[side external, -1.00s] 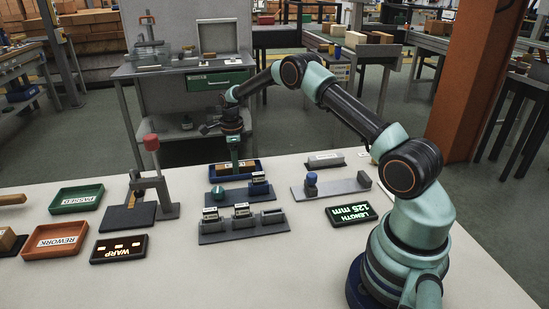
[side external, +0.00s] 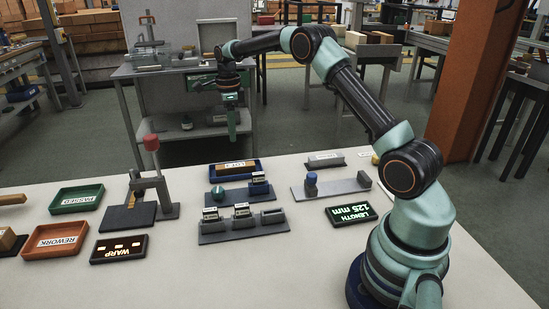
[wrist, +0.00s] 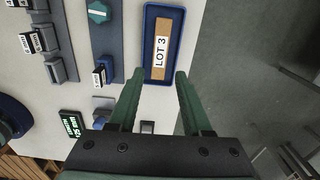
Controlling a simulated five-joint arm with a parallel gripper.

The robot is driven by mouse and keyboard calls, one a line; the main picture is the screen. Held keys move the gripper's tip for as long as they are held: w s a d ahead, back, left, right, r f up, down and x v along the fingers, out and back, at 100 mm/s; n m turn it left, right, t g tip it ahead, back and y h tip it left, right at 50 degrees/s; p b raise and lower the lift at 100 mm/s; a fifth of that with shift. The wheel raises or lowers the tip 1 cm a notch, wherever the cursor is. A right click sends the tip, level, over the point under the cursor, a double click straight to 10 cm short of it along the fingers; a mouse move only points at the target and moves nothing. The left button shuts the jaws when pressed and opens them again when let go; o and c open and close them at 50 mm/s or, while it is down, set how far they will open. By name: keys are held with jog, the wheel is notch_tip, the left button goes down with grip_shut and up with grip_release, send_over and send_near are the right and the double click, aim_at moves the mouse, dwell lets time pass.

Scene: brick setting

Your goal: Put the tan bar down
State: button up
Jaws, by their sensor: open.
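The tan bar (wrist: 171,27) lies lengthwise in a blue tray (wrist: 147,38), with a white LOT 3 label across its middle. In the side view, the blue tray (side external: 258,177) stands at the far edge of the white table and the tan bar (side external: 219,169) shows at either end of the label. My gripper (side external: 232,138) hangs above the tray, clear of it, pointing down. In the wrist view, my gripper (wrist: 157,76) is open and empty, its green fingers apart near one end of the tray.
A dark fixture with a teal knob (side external: 218,193) and a grey rack (side external: 243,226) stand in front of the tray. A grey length gauge (side external: 330,187) is to the right. A green PASSED tray (side external: 77,199) and an orange REWORK tray (side external: 56,240) are left.

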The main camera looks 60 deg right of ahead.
jog(key=s+a+r+n+t, duration=0.3)
jog(key=s+a+r+n, duration=0.65)
jog(key=r+n, duration=0.3)
jog(key=s+a+n+t, duration=0.1)
jog(key=s+a+n, duration=0.2)
jog(key=s+n, duration=0.4)
jog(key=s+a+n+t, duration=0.1)
jog(key=s+a+n, duration=0.3)
jog(key=s+n, duration=0.3)
jog(key=shift+s+f+t, duration=0.3)
jog(key=shift+s+f, duration=0.1)
jog(key=shift+f, duration=0.05)
